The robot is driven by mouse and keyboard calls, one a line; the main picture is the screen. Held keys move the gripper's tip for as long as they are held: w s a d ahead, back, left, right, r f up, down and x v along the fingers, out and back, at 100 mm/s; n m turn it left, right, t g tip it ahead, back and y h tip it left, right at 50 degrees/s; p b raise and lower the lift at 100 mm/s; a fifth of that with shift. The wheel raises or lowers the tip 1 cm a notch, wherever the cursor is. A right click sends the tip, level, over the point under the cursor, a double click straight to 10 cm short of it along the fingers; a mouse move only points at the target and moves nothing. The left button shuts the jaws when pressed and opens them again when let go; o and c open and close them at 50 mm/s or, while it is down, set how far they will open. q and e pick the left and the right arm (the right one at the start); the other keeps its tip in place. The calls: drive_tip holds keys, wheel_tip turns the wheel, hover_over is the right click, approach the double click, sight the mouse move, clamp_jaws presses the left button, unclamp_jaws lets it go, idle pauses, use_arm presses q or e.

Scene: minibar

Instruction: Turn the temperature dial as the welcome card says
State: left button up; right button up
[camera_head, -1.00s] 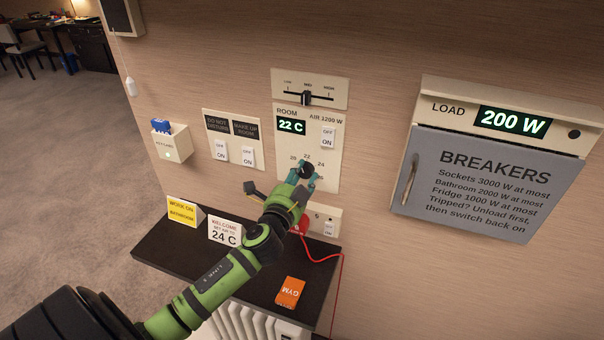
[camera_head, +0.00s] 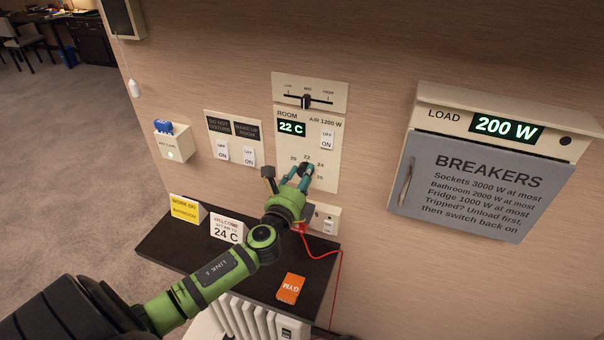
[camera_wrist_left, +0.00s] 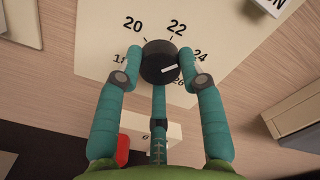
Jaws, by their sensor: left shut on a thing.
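The black temperature dial (camera_wrist_left: 160,61) sits on the ROOM panel (camera_head: 283,145), with 18 to 26 marked around it. In the left wrist view its white pointer line points right, close to the 24 mark. My left gripper (camera_wrist_left: 159,62) is shut on the dial, a finger on each side; in the head view it (camera_head: 305,174) partly hides the dial. The ROOM display (camera_head: 291,128) reads 22 C. The welcome card (camera_head: 227,229) on the black shelf reads 24 C. My right gripper is not in view.
The slider panel (camera_head: 309,92) is above, and switch plates (camera_head: 234,140) and the keycard holder (camera_head: 171,142) are to the left. The breaker box (camera_head: 480,170) reads 200 W.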

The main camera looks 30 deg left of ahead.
use_arm(q)
drive_tip(key=shift+r+m+p, duration=0.1)
drive_tip(key=shift+m+p, duration=0.6)
drive_tip(key=shift+m, duration=1.5)
drive_tip(key=o, duration=1.2)
drive_tip(key=shift+c, duration=0.2)
drive_tip(key=v, duration=1.2)
